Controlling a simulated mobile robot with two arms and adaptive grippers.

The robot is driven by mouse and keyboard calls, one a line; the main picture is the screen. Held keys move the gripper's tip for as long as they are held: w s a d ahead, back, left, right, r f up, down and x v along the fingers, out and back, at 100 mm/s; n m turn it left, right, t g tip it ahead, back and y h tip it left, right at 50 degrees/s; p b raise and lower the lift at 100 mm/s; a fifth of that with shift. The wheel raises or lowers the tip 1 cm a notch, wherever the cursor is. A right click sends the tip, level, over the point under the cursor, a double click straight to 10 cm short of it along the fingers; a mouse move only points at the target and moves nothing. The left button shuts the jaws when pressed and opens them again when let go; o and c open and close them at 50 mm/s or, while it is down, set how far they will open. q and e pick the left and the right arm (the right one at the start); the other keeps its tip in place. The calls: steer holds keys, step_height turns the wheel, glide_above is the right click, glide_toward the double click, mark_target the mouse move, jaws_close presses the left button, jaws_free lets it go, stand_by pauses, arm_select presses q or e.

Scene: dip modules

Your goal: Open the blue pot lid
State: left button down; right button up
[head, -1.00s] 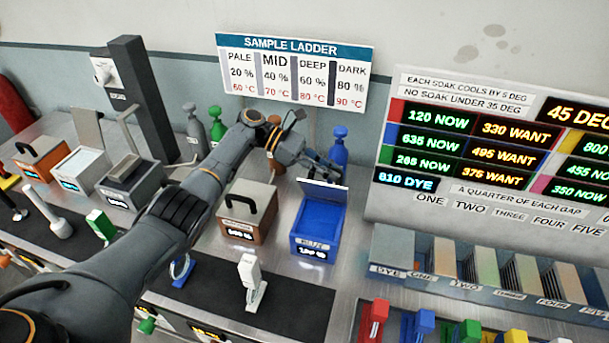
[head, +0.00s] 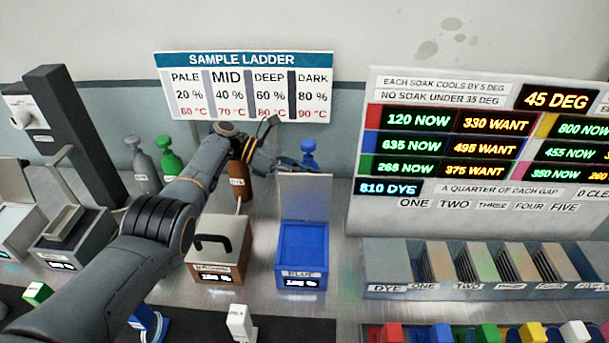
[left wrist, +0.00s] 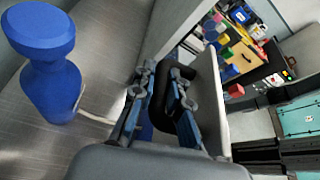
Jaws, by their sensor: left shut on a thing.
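The blue pot (head: 302,252) stands on the steel counter, its blue inside showing. Its grey lid (head: 305,198) stands up nearly vertical along the pot's back edge. My left gripper (head: 300,165) is behind the lid's top edge, its fingers partly hidden. In the left wrist view, my left gripper (left wrist: 160,100) is shut on the black lid handle (left wrist: 186,118), with the lid (left wrist: 212,105) just beyond it. My right gripper is in neither view.
A brown pot (head: 220,245) with a closed, black-handled lid stands close left of the blue pot. A blue bottle (left wrist: 48,65) stands behind the lid. A row of slotted trays (head: 400,292) lies to the right.

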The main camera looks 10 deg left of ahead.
arm_select(q)
steer(key=shift+w, duration=0.15)
stand_by(0.4)
steer(key=c, duration=1.3)
jaws_free()
steer(key=shift+c, duration=0.2)
steer(key=v, duration=0.7)
steer(key=shift+a, duration=0.2)
